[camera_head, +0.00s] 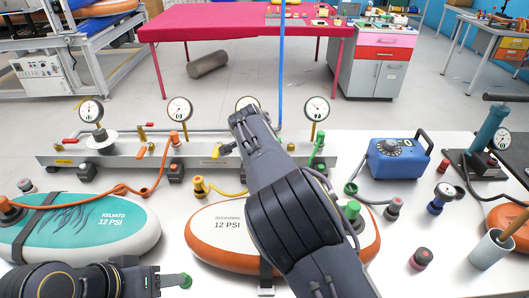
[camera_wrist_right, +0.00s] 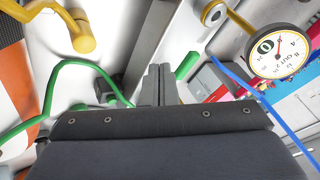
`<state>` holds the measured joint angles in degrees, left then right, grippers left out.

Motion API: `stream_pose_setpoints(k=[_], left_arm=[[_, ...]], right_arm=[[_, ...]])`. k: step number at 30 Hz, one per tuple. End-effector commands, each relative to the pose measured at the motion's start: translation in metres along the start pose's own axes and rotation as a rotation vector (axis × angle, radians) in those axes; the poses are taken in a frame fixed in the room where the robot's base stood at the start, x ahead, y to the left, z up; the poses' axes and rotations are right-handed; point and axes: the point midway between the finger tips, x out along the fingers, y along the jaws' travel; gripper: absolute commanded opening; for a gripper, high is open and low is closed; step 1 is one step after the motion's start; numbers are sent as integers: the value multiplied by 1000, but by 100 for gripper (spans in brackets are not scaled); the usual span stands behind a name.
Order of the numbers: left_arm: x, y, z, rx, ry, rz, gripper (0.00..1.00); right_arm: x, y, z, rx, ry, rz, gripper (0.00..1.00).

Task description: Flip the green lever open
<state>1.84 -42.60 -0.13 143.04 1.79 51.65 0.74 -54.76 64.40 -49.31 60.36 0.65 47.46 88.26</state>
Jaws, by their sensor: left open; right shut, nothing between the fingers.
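The green lever (camera_head: 318,142) is at the right end of the grey manifold (camera_head: 110,152), below a gauge. In the right wrist view a green bar (camera_wrist_right: 187,65), probably this lever, is just right of my right gripper (camera_wrist_right: 160,72). The right fingers are shut and empty, close to the bar; whether they touch it I cannot tell. In the head view my right arm crosses the middle and its fingers are hidden. My left gripper (camera_head: 168,282) is open at the bottom left, in front of the boards. A small green piece (camera_head: 185,281) shows at its tip.
A teal board (camera_head: 95,240) and an orange-rimmed board (camera_head: 205,245) lie on the white table. A blue box (camera_head: 397,157) and a pump (camera_head: 487,140) stand to the right. A green hose (camera_wrist_right: 62,66) and a gauge (camera_wrist_right: 277,50) flank the right gripper.

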Motion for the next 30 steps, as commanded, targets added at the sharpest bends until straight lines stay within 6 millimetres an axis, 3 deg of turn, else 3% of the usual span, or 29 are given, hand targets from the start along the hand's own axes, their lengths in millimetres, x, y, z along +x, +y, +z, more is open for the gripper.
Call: stream_pose_setpoints(k=[9,13,26,30], left_arm=[[5,-2,2,0,0,0,51],[5,-2,2,0,0,0,51],[5,-2,2,0,0,0,51],[5,-2,2,0,0,0,51]], right_arm=[[-52,-8,6,1,1,1,0],[-66,-11,8,1,2,3,0],[-72,-12,8,2,2,6,0],[-69,1,-10,12,-29,30,0]])
